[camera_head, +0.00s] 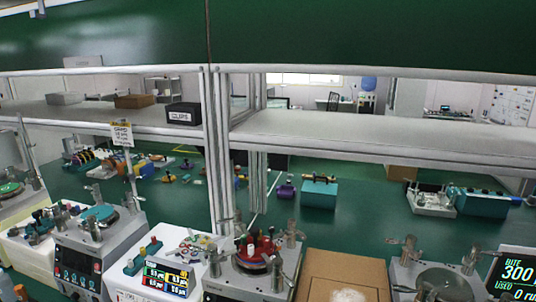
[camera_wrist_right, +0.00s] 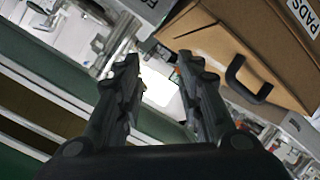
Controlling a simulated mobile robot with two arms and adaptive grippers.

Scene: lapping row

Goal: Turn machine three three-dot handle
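A row of lapping machines runs along the bottom of the head view. One has a green plate (camera_head: 10,189) at the far left, one has a teal plate (camera_head: 98,214), one has red parts on top (camera_head: 258,251), and one has a grey plate (camera_head: 440,281) at the right. I cannot tell which is machine three, and no three-dot mark is legible. Neither gripper shows in the head view. In the right wrist view my right gripper (camera_wrist_right: 157,62) is open, with a clear gap and nothing between its fingers.
A brown box (camera_head: 342,275) stands right of the red-topped machine. In the right wrist view a brown case (camera_wrist_right: 235,55) with a black handle and a "PADS" label lies beyond the fingers. A metal post (camera_head: 216,150) and a shelf (camera_head: 400,140) stand behind the machines.

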